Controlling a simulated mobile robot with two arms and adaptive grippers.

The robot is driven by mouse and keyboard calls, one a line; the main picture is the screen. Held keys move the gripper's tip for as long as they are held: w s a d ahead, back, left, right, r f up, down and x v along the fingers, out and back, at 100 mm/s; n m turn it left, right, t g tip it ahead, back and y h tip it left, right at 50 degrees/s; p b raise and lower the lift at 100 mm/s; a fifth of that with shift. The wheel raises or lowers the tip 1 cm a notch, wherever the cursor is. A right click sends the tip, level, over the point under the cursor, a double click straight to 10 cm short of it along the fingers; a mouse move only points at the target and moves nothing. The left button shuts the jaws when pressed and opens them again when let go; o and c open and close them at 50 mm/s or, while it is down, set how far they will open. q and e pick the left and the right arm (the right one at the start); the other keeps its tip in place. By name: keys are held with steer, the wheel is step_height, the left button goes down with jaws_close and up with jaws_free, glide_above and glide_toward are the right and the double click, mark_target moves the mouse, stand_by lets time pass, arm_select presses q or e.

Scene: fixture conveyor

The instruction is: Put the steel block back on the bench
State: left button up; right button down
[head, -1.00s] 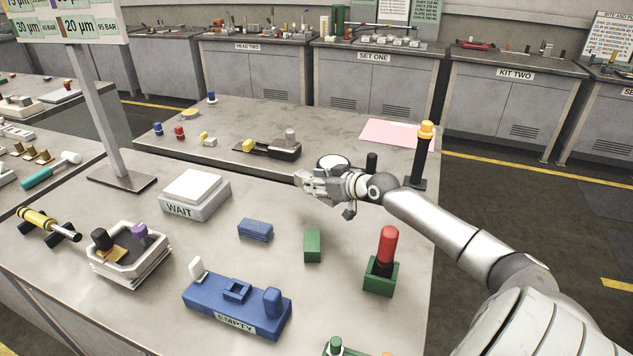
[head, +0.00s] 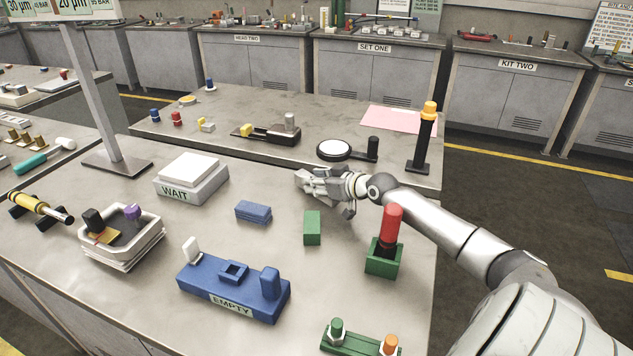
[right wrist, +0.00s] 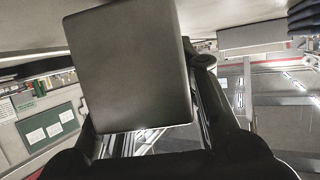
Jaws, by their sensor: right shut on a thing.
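My right gripper (head: 308,181) is low over the far right part of the near bench (head: 130,290), close to its back edge. In the right wrist view a plain dark grey block (right wrist: 130,65), the steel block, fills the space between the fingers of my right gripper (right wrist: 148,128), which is shut on it. In the head view the block is hard to tell apart from the grey fingers. Whether it touches the bench I cannot tell. My left gripper is not in view.
A green block (head: 312,228) and a green holder with a red-handled piece (head: 383,258) stand nearer than the gripper. A blue block (head: 253,212), the blue EMPTY fixture (head: 215,293) and the WAIT pad (head: 192,185) are to the left. A round dial (head: 334,150) is behind.

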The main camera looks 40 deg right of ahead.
steer(key=shift+f+b, duration=0.35)
steer(key=shift+b, duration=0.05)
